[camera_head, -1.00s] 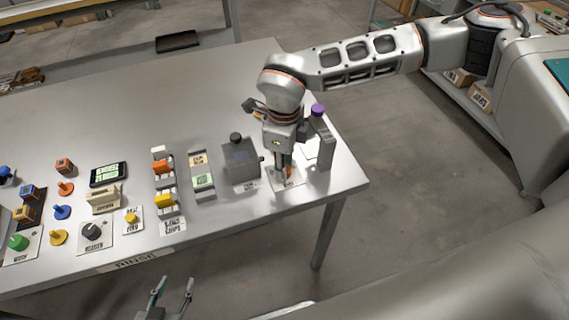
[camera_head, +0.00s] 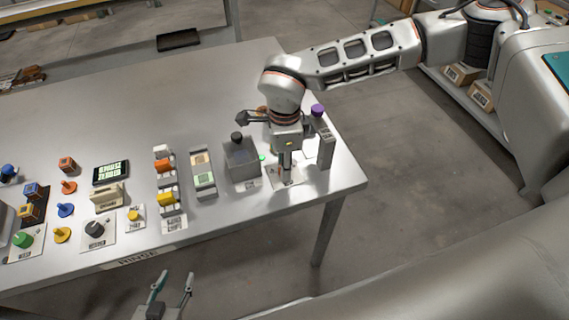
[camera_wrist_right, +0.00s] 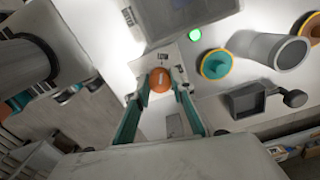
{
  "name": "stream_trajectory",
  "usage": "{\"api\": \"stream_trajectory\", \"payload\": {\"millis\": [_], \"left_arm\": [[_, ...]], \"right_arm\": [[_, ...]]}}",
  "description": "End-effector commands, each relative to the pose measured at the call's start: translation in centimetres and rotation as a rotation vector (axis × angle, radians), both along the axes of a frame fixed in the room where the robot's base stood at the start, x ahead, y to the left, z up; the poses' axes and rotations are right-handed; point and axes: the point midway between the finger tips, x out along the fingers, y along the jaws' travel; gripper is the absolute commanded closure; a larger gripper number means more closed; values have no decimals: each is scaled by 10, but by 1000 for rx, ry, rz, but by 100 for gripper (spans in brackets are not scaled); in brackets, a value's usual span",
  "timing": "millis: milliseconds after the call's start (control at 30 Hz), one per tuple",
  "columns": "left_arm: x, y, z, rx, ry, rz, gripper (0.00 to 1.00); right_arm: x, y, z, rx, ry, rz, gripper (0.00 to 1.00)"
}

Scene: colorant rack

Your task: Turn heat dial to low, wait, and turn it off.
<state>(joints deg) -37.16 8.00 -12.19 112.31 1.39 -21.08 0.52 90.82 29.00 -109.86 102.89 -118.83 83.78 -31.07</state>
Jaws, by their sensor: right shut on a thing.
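The orange heat dial (camera_wrist_right: 160,78) shows in the right wrist view on a pale labelled plate. My right gripper (camera_head: 287,178) comes down over this plate (camera_head: 292,182) near the table's right end and is shut on the dial, one teal finger on each side. In the head view the fingers hide the dial. I cannot read its setting. A green light (camera_wrist_right: 195,35) glows beside the plate; it also shows in the head view (camera_head: 262,157). My left gripper (camera_head: 173,280) is open and empty in front of the table's front edge.
A grey box (camera_head: 241,160) with a dark knob stands close left of my right gripper, and a grey post with a purple top (camera_head: 318,110) close right. Further left are a lit display (camera_head: 110,172), coloured switches (camera_head: 166,182) and a black dial (camera_head: 95,229).

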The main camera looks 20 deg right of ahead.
Motion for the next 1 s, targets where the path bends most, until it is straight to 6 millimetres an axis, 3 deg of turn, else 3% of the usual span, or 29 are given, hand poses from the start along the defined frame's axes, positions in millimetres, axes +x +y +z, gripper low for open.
{"api": "stream_trajectory", "payload": {"millis": [267, 300, 367, 767, 1000], "left_arm": [[0, 0, -1, 0, 1, 0, 60], [0, 0, -1, 0, 1, 0, 60], [0, 0, -1, 0, 1, 0, 60], [0, 1, 1, 2, -2, 0, 60], [0, 0, 1, 1, -2, 0, 60]], "right_arm": [[0, 0, 0, 0, -1, 2, 98], [0, 0, 0, 0, -1, 2, 72], [0, 0, 0, 0, -1, 2, 60], [1, 0, 4, 1, -2, 1, 60], [2, 0, 41, 1, -5, 0, 60]]}}
